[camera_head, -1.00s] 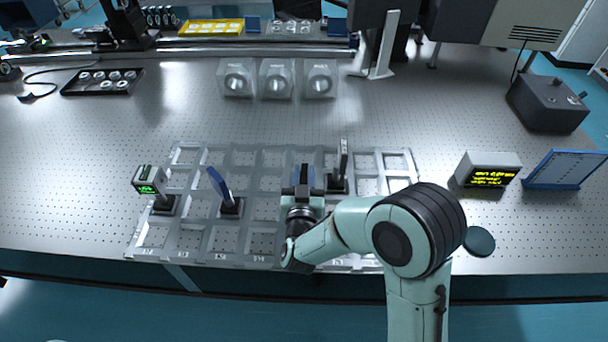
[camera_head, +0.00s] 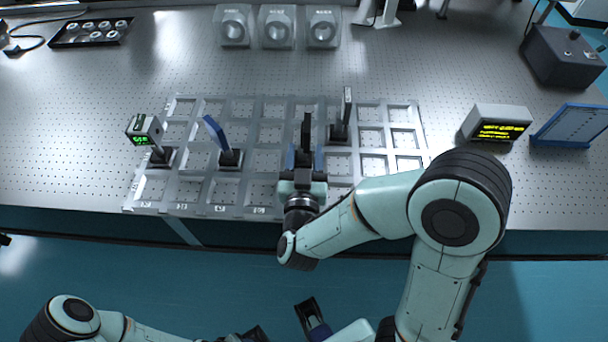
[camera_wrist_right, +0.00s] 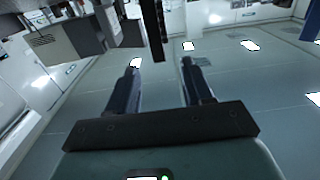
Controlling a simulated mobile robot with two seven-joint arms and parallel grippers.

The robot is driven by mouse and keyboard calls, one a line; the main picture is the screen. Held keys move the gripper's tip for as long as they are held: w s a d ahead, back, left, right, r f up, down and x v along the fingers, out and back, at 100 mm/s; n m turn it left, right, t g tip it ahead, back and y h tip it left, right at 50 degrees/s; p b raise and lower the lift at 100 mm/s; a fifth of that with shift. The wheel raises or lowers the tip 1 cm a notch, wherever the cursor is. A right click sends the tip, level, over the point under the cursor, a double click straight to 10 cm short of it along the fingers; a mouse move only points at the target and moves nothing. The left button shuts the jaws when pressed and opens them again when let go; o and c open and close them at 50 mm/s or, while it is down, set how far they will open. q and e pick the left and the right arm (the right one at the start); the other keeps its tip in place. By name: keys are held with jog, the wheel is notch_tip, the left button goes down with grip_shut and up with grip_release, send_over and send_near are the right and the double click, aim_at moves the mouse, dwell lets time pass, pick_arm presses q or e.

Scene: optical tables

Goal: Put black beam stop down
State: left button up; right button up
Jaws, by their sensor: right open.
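The black beam stop (camera_head: 306,130) stands upright in the grid tray (camera_head: 250,212), dark and narrow; its foot is partly hidden by my right gripper. My right gripper (camera_head: 304,159) is open, its blue-padded fingers on either side of the beam stop's lower part, reaching in from the front edge. In the right wrist view a dark post (camera_wrist_right: 153,30), apparently the beam stop, shows between and beyond the two spread fingertips (camera_wrist_right: 160,67), with gaps on both sides. My left arm enters at the lower left; dark gripper parts (camera_head: 312,318) show at the bottom edge, their opening unclear.
A yellow-text display (camera_head: 497,124) and blue panel (camera_head: 572,125) stand right. Several tray cells are empty.

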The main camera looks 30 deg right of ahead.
aim_at(307, 147)
notch_tip(307, 147, down, 4)
jog(key=s+m+b, duration=0.2)
jog(key=m+b, duration=1)
jog(key=m, duration=2.4)
jog(key=x, duration=0.7)
jog(key=shift+w+a, duration=0.2)
jog(key=shift+a, duration=0.15)
jog(key=x, duration=0.5)
jog(key=shift+w+r, duration=0.25)
jog(key=shift+w, duration=0.1)
pick_arm(q)
jog(key=w+a+f+n+t+y, duration=0.1)
jog(key=w+a+f+t, duration=0.3)
jog(key=w+f, duration=0.8)
jog(key=shift+a+f+y, duration=0.4)
jog(key=shift+a+f, duration=0.05)
jog(key=shift+f, duration=0.05)
